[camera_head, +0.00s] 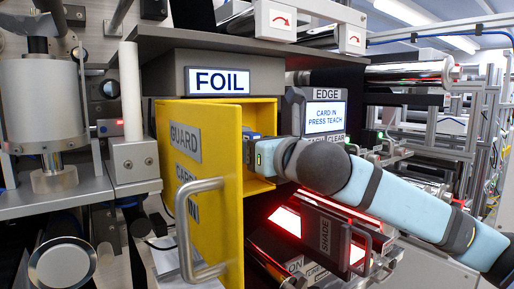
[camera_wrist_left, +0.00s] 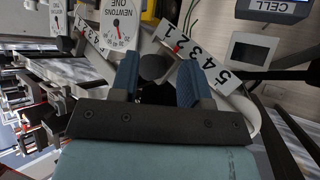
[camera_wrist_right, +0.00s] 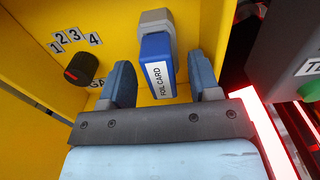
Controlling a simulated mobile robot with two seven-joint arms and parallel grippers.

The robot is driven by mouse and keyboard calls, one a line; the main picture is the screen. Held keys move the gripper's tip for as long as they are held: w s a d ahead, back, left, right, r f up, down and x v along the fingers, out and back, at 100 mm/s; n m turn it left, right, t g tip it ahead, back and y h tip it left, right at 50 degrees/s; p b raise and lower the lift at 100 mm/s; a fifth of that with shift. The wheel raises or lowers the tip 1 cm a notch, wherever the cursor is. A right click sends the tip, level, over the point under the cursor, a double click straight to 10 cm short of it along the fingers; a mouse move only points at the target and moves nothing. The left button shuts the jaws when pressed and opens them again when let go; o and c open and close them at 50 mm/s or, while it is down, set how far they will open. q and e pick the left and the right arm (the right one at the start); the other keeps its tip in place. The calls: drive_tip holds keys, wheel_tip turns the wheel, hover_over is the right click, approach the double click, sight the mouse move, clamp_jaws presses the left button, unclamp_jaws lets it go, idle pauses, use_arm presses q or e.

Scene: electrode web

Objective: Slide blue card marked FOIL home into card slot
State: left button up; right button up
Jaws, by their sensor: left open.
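The blue card (camera_wrist_right: 158,75), marked FOIL CARD, sits with its far end in a grey holder (camera_wrist_right: 155,18) inside the yellow guard box, in the right wrist view. My right gripper (camera_wrist_right: 160,72) is open, one finger on each side of the card with a visible gap to both. In the head view my right gripper (camera_head: 262,154) reaches into the yellow box (camera_head: 262,112) behind its open door (camera_head: 200,150). My left gripper (camera_wrist_left: 158,68) shows only in its wrist view. It is open, with a dark round knob (camera_wrist_left: 153,67) between its fingers.
A dark knob (camera_wrist_right: 84,68) with a red mark stands beside a number scale in the box. The EDGE screen (camera_head: 325,116) reads CARD IN PRESS TEACH. The door handle (camera_head: 190,230) juts forward. Red-lit bars and the SHADE panel (camera_head: 325,235) lie below my right arm.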

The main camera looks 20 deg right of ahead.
drive_tip(key=b+v, duration=0.3)
drive_tip(key=v, duration=1.1)
drive_tip(key=shift+w, duration=0.1)
idle(0.3)
